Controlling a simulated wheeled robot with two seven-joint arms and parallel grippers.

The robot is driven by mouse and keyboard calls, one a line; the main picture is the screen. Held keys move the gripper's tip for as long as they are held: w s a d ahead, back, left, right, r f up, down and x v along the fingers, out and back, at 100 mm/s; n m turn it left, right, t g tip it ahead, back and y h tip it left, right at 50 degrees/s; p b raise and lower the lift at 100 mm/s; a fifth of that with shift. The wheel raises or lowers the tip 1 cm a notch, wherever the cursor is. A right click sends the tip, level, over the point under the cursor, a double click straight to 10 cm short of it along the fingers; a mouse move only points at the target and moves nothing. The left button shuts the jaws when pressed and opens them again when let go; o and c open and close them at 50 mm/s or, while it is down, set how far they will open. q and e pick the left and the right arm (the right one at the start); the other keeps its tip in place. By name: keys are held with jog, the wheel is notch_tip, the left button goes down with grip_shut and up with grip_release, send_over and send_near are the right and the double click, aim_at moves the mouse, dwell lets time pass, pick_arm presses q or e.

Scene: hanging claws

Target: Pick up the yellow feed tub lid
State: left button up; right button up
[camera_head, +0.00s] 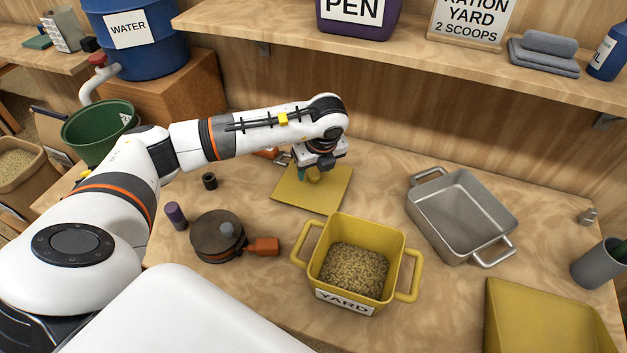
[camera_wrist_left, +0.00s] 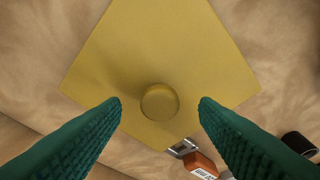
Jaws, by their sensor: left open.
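The yellow feed tub lid (camera_head: 325,190) lies flat on the bench, a square plate behind the yellow tub. Its round knob (camera_wrist_left: 160,101) shows in the left wrist view, between and a little beyond my fingertips. My left gripper (camera_head: 313,170) is above the lid, open and empty, with one green finger on each side of the knob in the wrist view. The gripper partly hides the knob in the head view. The yellow tub (camera_head: 345,227) labelled YARD holds grainy feed. My right gripper does not show.
A steel pan (camera_head: 420,213) stands right of the lid. A dark round object (camera_head: 205,247) with an orange handle (camera_head: 265,247) is at left front. A small orange item (camera_wrist_left: 201,162) lies near the lid's edge. A shelf (camera_head: 400,50) runs above the back.

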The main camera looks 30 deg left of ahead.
aim_at(314, 174)
pick_arm(q)
jog(key=shift+x, duration=1.15)
jog(key=c, duration=1)
notch_tip(314, 174, up, 10)
jog(key=shift+r+b, duration=0.1)
jog(key=shift+b, duration=0.6)
jog(key=shift+c, duration=0.2)
